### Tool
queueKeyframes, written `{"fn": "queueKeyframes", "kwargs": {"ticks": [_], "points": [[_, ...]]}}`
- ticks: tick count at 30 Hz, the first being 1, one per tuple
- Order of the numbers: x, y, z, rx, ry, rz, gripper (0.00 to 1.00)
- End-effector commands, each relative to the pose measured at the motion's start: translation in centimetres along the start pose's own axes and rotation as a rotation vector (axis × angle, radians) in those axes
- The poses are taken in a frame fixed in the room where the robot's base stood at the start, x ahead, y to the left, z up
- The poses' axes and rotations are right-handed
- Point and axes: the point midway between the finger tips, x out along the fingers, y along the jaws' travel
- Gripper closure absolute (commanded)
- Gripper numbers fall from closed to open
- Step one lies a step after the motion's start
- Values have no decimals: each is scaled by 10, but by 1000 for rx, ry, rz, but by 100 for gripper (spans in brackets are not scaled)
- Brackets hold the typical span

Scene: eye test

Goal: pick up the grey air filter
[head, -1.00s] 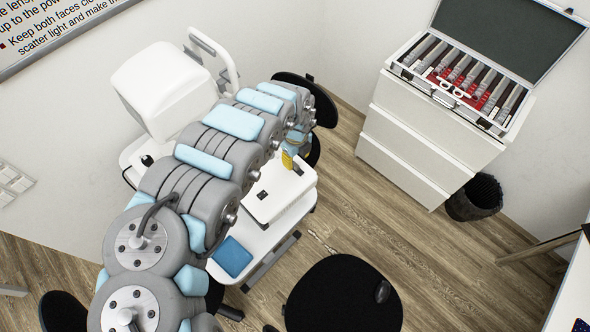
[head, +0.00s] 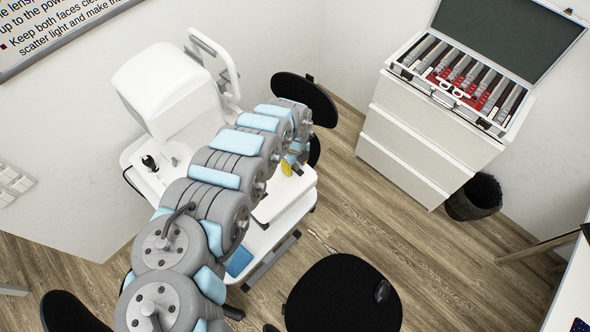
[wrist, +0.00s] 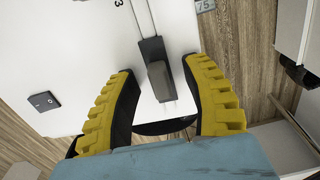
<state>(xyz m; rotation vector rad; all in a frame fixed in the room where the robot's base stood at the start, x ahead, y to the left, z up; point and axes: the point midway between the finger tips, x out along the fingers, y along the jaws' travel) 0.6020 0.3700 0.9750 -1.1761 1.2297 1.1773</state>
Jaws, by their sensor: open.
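My gripper (wrist: 158,67) is open in the wrist view, with its two yellow ribbed fingers apart. A small dark grey block (wrist: 154,54) on a thin metal strip shows between the fingertips, over a white surface. I cannot tell whether this block is the grey air filter, and nothing else in view is clearly it. In the head view only a yellow bit of my gripper (head: 287,168) shows, by the white device on the white table; my arm hides much of that area.
The white table (head: 285,226) carries a large white instrument (head: 166,88) and a blue pad (head: 239,262). A black stool (head: 340,305) stands in front. A white drawer unit (head: 409,150) with an open lens case (head: 463,80) stands right, beside a black bin (head: 474,197).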

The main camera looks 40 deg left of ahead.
Motion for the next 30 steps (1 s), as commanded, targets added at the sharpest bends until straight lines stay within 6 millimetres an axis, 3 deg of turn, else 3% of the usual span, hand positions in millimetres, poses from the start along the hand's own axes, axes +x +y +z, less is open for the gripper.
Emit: {"fn": "queueKeyframes", "kwargs": {"ticks": [2, 6, 7, 23, 30], "points": [[0, 0, 0, 0, 0, 0, 57], [0, 0, 0, 0, 0, 0, 98], [0, 0, 0, 0, 0, -1, 100], [-1, 0, 0, 0, 1, 0, 100], [-18, -1, 2, 0, -2, -2, 100]]}}
